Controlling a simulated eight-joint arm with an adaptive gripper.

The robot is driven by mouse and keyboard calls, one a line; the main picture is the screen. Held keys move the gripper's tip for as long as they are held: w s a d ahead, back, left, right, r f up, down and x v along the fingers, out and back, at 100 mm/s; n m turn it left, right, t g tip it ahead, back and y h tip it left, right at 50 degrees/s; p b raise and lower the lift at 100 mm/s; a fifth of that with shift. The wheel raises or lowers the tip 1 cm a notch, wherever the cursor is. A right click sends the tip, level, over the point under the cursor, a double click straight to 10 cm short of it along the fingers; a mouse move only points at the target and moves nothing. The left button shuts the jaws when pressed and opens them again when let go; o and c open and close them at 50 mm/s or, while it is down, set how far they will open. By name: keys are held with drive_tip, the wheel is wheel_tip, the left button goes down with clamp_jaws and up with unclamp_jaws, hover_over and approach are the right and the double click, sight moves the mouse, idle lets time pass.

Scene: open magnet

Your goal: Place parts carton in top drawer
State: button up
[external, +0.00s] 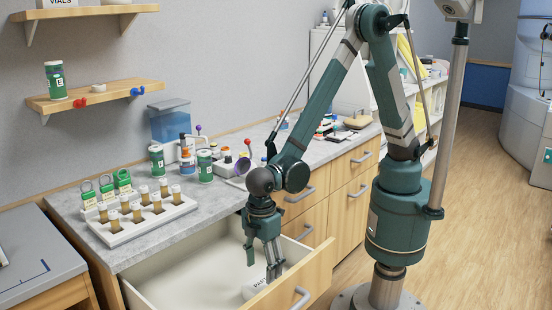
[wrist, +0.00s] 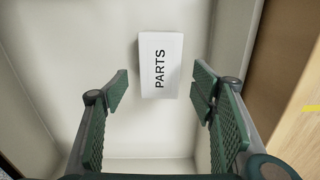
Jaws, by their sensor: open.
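The parts carton, a white box lettered PARTS (wrist: 160,66), lies on the floor of the open top drawer (external: 190,272). In the external view the carton (external: 256,288) is partly hidden by my gripper and the drawer front. My gripper (external: 262,262) reaches down into the drawer, its fingers spread. In the wrist view the open fingers (wrist: 160,92) stand apart to the left and right of the carton, with nothing between them touching it that I can see.
The drawer front (external: 308,283) with its handle stands close on the right of my gripper. The counter above holds a rack of vials (external: 140,213), green-labelled jars (external: 205,166) and a blue container (external: 169,120). The left part of the drawer is bare.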

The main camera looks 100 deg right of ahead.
sight(262, 281)
drive_tip(key=shift+r, duration=1.65)
drive_tip(key=s+d+r+m+t+y, duration=0.1)
drive_tip(key=s+d+r+m+t, duration=0.1)
drive_tip(key=d+r, duration=0.85)
drive_tip(key=s+d+r+m+t, duration=0.1)
drive_tip(key=s+d+r+m, duration=0.1)
drive_tip(key=d+r, duration=0.85)
drive_tip(key=s+d+r+m+t, duration=0.2)
drive_tip(key=s+d, duration=0.6)
drive_tip(key=d, duration=0.3)
drive_tip(key=s+d+r+m+t+h, duration=0.1)
drive_tip(key=s+d+r+m+t, duration=0.1)
drive_tip(key=s+d, duration=0.7)
drive_tip(key=shift+d, duration=0.95)
